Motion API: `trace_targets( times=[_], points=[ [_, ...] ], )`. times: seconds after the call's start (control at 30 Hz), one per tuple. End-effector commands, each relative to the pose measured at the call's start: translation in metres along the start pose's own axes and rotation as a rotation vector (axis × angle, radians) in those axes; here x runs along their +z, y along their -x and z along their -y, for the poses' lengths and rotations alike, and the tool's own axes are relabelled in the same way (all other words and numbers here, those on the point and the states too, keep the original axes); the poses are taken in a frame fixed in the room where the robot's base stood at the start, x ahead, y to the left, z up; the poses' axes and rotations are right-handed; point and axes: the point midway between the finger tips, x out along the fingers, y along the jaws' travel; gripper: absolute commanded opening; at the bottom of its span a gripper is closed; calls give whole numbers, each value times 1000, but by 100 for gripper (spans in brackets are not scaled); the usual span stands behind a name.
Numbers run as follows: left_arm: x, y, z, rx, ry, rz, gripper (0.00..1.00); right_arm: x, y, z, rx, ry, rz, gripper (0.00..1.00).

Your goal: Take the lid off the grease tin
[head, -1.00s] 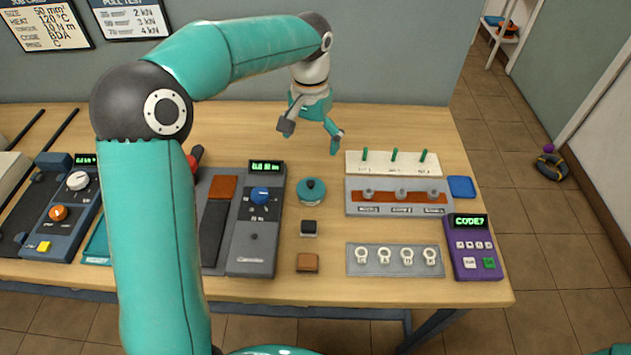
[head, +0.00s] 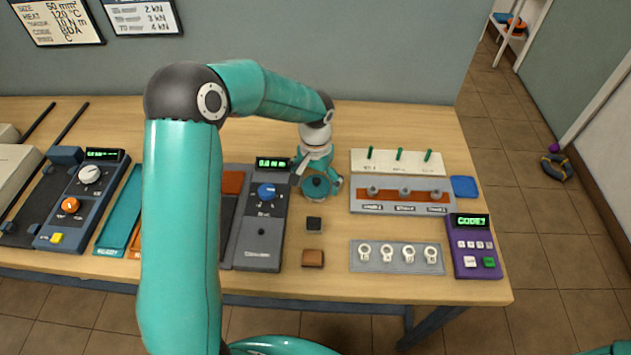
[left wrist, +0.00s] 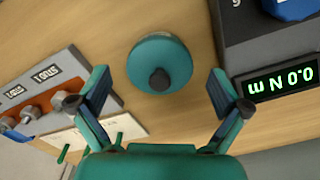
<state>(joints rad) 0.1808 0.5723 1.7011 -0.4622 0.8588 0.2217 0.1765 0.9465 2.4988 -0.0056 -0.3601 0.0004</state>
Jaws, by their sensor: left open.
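The grease tin (head: 320,196) is a round teal tin on the table, with its teal lid (left wrist: 174,53) on top and a dark knob (left wrist: 160,79) on the lid. My left gripper (head: 318,183) is open just above the tin. In the left wrist view its two fingers (left wrist: 158,105) are spread on either side of the lid, apart from it, with the knob between and slightly beyond the tips. The gripper partly hides the tin in the head view. My right gripper is not in view.
A grey device with a blue dial (head: 266,192) stands close left of the tin. A grey rack with knobs (head: 398,208) stands to the right. A black block (head: 314,224) and a brown block (head: 313,258) lie in front. Bare table lies behind.

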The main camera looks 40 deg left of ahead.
Motion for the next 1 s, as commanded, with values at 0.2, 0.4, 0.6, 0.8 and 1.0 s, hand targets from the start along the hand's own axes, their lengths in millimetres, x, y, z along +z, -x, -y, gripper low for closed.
trace_targets(
  times=[0.2,0.4,0.6,0.8,1.0],
  points=[
    [0,-5,0,0,1,-2,100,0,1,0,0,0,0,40],
    [0,-5,0,0,0,-2,78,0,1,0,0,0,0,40],
    [0,-5,0,0,0,0,50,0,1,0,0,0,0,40],
    [1,-7,0,0,0,4,44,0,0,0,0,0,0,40],
    [2,-8,0,1,0,8,44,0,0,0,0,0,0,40]
  ],
)
